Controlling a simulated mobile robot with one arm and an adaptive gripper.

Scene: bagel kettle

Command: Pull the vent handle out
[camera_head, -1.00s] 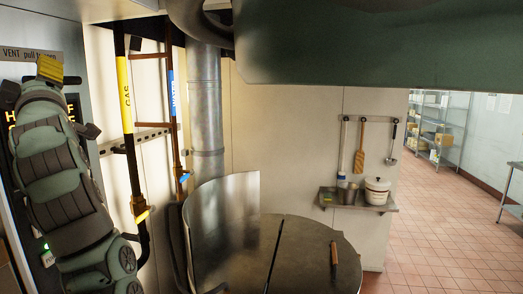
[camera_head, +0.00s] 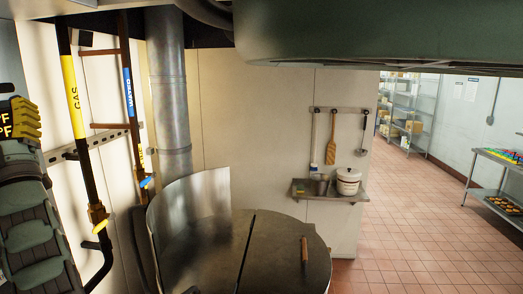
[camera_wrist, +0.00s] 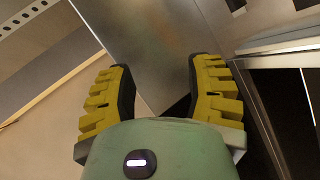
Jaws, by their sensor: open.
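The vent handle is not recognisable in either view now. My gripper (camera_head: 25,118) shows its yellow fingers at the far left edge of the head view, in front of a black sign with yellow letters. In the wrist view my gripper (camera_wrist: 160,82) is open, its two ridged yellow fingers apart with nothing between them. A smooth grey metal surface (camera_wrist: 150,40) shows beyond the fingers; I cannot tell what it belongs to.
A yellow GAS pipe (camera_head: 73,85) and a blue-labelled WATER pipe (camera_head: 128,90) stand right of my arm, before a metal duct (camera_head: 169,85). A lidded kettle (camera_head: 285,250) stands below. A green hood (camera_head: 400,35) overhangs. Tiled floor (camera_head: 420,230) is clear at right.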

